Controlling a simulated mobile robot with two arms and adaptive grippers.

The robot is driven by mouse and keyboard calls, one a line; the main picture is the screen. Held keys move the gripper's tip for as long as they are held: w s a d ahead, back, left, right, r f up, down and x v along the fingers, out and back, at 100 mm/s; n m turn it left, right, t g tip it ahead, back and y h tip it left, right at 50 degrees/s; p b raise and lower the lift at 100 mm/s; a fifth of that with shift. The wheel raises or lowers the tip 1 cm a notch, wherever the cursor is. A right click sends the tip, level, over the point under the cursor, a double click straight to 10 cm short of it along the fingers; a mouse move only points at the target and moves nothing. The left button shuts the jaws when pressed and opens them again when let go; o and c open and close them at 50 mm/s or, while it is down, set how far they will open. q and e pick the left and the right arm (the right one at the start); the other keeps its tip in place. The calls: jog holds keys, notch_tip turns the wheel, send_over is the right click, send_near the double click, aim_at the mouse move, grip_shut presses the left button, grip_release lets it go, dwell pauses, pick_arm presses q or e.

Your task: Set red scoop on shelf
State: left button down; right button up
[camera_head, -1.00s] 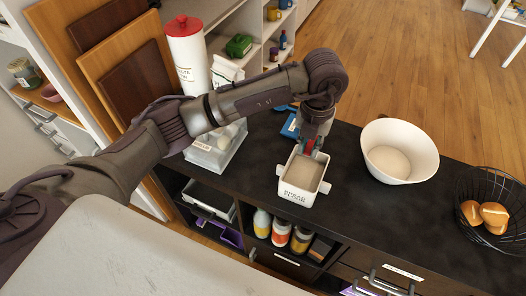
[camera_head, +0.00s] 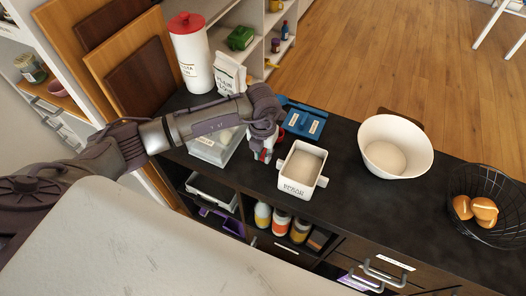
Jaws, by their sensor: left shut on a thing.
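My left gripper (camera_head: 265,157) is shut on the red scoop (camera_head: 280,135), of which only small red parts show; my wrist hides the rest. My right gripper is not in view.
A clear container (camera_head: 213,150) stands left of the gripper, with a tall red-lidded canister (camera_head: 192,60) and flour bag (camera_head: 229,75) behind. A blue box (camera_head: 305,123), white bowl (camera_head: 394,147) and wire basket (camera_head: 488,205) stand on the counter.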

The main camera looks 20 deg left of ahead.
pick_arm(q)
jog(key=shift+f, duration=0.2)
jog(key=shift+f, duration=0.1)
jog(key=shift+f, duration=0.15)
jog(key=c, duration=1.1)
grip_release()
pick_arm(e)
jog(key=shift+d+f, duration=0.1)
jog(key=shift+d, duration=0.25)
pick_arm(q)
jog(key=shift+o, duration=0.2)
